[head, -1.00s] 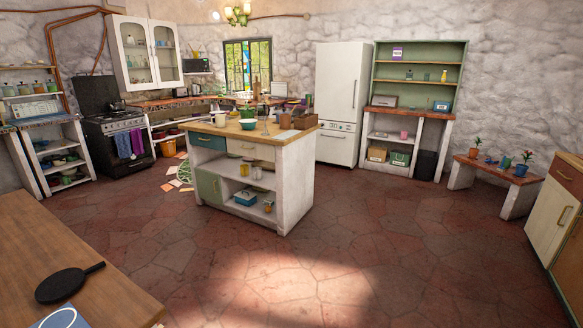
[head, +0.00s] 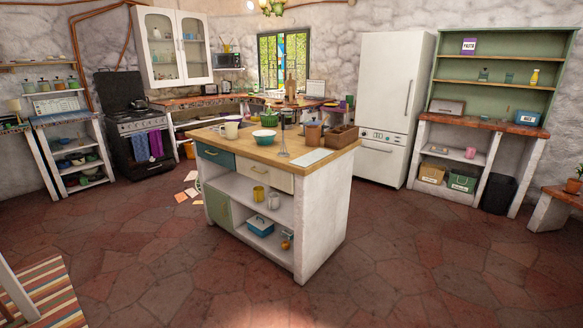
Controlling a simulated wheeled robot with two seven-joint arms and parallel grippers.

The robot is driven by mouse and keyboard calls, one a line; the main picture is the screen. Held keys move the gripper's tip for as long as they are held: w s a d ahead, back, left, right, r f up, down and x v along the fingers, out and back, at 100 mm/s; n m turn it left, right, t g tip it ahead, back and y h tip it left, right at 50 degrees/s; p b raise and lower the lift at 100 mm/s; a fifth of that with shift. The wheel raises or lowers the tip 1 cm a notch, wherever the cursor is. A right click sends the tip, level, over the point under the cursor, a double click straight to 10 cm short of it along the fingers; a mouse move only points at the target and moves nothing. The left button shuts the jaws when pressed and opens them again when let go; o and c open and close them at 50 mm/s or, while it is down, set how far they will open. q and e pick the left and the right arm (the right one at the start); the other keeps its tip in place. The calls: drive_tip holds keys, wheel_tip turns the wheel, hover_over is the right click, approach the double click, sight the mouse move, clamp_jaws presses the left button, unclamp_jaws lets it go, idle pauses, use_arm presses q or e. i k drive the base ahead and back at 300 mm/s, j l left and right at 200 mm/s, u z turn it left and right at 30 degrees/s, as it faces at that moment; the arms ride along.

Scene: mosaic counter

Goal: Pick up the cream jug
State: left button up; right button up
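A cream-coloured vessel with a handle (head: 229,130), which looks like the cream jug, stands upright on the wooden top of the kitchen island (head: 270,152), near its left end. It is small in the head view, so its spout cannot be made out. Neither of my grippers shows in the head view.
A teal bowl (head: 264,137), a brown canister (head: 313,133) and a wooden crate (head: 342,137) share the island top. Open red stone floor (head: 150,270) lies in front of the island. A striped rug (head: 48,292) is at lower left. The fridge (head: 392,105) stands behind.

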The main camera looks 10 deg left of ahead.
sight(231, 129)
drive_tip(key=i+j+u, duration=0.15)
drive_tip(key=i+u, duration=0.25)
drive_tip(key=i, duration=0.4)
drive_tip(key=i+l+u, duration=0.1)
drive_tip(key=i+u, duration=0.35)
drive_tip(key=i, duration=0.4)
